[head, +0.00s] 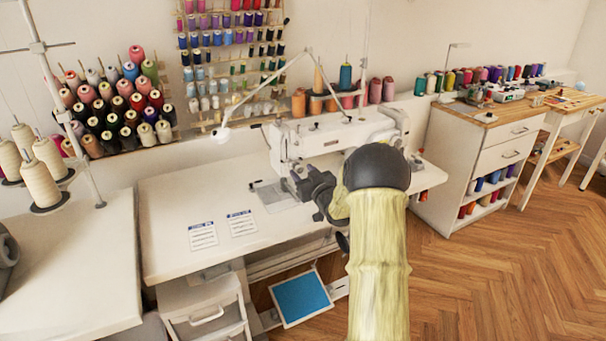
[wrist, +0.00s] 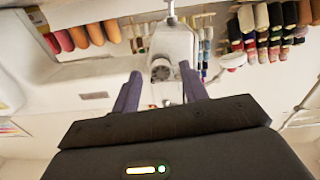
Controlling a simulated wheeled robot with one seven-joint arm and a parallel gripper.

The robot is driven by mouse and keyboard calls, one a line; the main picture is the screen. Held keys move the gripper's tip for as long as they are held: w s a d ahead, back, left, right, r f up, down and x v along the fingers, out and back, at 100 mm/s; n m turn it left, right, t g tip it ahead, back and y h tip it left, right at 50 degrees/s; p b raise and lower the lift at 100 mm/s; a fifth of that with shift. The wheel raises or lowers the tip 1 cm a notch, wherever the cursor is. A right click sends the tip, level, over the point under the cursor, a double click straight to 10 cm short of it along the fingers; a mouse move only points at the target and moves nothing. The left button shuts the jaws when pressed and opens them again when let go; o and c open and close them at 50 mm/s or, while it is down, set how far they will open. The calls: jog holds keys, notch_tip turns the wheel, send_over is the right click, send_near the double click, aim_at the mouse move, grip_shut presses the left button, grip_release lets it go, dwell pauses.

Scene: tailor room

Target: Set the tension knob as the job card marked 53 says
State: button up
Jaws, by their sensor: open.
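The white sewing machine (head: 335,134) stands on the white table (head: 170,213). Two job cards lie flat on the table's left part, a left card (head: 203,236) and a right card (head: 241,223); their print is too small to read, so I cannot tell which is marked 53. My gripper (head: 299,183) is in front of the machine's left end, and my arm hides part of the machine. In the wrist view my gripper (wrist: 160,71) is open and empty. A round grey knob (wrist: 161,71) on the machine's white end shows between the fingers, apparently beyond them; its marks are unreadable.
A lamp arm (head: 262,85) reaches over the machine. Thread racks (head: 115,105) stand behind at the left. A side table with cones (head: 75,270) is at the left, drawers (head: 480,150) at the right. A blue-topped pedal (head: 301,298) is below. The table's front left is clear.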

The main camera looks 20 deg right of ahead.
jog(key=shift+w, duration=0.1)
jog(key=shift+w+a, duration=0.1)
grip_shut()
